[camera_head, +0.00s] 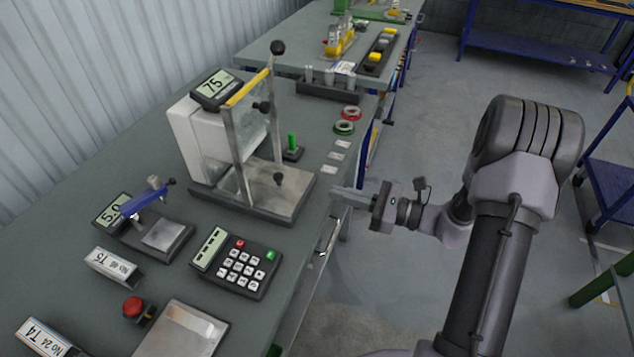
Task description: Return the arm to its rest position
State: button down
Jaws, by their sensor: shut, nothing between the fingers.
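My arm rises from the bottom right of the head view, bends at a rounded elbow, and reaches left toward the table's edge. My gripper (352,195) is at its end, shut and empty. Its fingers point left, just off the right edge of the grey table (100,215). The fingertips are near the base corner of the press-like instrument (240,140) with the "75" display, apparently apart from it. Nothing is held.
A keypad (236,268), a small device with a blue lever (145,225) and a red button (133,307) stand on the near table. Red and green rings (346,120) lie near its right edge. Open floor (430,110) lies right of the table.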

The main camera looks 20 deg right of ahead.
jog(key=s+a+r+n+g+h, duration=0.4)
jog(key=s+a+r+n+g, duration=0.4)
jog(key=s+a+n+g, duration=0.35)
jog(key=s+d+r+n+t+h, duration=0.3)
jog(key=s+r+n+t+h, duration=0.2)
jog(key=s+n+h, duration=0.3)
jog(key=s+n+t, duration=0.1)
jog(key=s, duration=0.2)
jog(key=shift+r+t+h, duration=0.3)
jog(key=shift+r+t, duration=0.05)
jog(key=shift+r, duration=0.05)
dwell(0.4)
